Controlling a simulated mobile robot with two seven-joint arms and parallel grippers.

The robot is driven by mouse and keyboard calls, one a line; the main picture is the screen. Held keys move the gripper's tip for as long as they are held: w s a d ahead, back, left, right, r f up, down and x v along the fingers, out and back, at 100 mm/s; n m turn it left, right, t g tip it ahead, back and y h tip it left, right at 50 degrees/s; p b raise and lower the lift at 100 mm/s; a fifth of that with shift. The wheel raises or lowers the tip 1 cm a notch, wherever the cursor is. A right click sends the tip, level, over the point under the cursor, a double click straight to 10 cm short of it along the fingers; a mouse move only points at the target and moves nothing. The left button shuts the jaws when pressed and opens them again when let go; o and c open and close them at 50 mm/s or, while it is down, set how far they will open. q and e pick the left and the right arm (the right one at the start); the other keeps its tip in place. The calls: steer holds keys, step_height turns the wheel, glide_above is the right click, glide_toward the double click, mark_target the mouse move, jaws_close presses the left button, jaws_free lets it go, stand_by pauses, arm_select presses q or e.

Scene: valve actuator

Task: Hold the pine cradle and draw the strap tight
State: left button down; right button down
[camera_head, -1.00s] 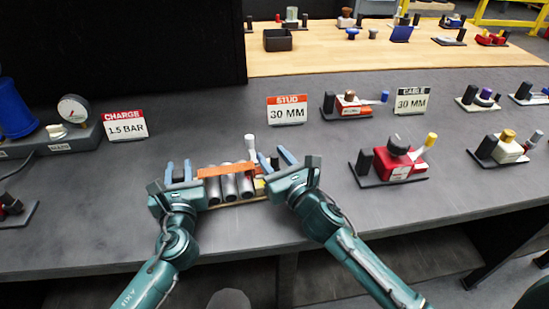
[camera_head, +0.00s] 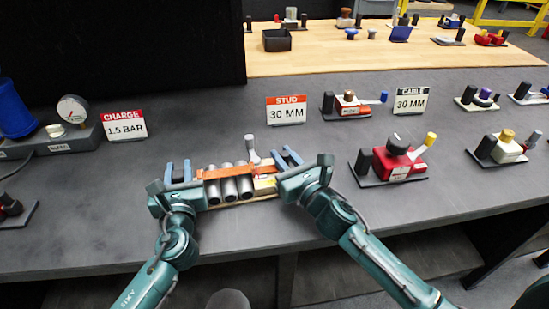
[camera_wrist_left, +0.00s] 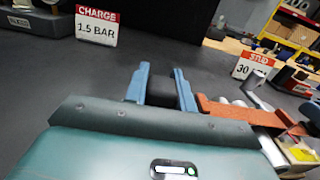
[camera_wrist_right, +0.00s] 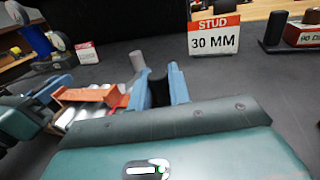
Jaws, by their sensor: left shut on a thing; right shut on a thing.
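The pine cradle (camera_head: 243,206) lies on the grey bench and carries several grey cylinders (camera_head: 229,190). The orange strap (camera_head: 215,171) runs over their tops; it also shows in the left wrist view (camera_wrist_left: 236,112) and the right wrist view (camera_wrist_right: 88,95). My left gripper (camera_head: 178,172) is shut on a dark block at the cradle's left end (camera_wrist_left: 160,92). My right gripper (camera_head: 286,157) is shut on a dark piece (camera_wrist_right: 158,90) at the cradle's right, apparently the strap's pull; its join to the strap is mostly hidden. A lever (camera_head: 252,150) stands beside the strap's right part.
A stud sign (camera_head: 286,111) and a cable sign (camera_head: 411,101) stand behind. A red actuator (camera_head: 400,163) sits to the right of my right gripper. A gauge unit (camera_head: 72,125) and charge sign (camera_head: 124,126) stand at left. The bench between is clear.

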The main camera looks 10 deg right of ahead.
arm_select(q)
steer(key=shift+s+f, duration=0.1)
steer(key=shift+f, duration=0.3)
arm_select(e)
steer(key=d, duration=0.4)
steer(key=shift+w, duration=0.2)
steer(key=c, duration=1.3)
jaws_free()
steer(key=shift+c, duration=0.2)
steer(key=shift+a, duration=0.1)
steer(key=v, duration=1.2)
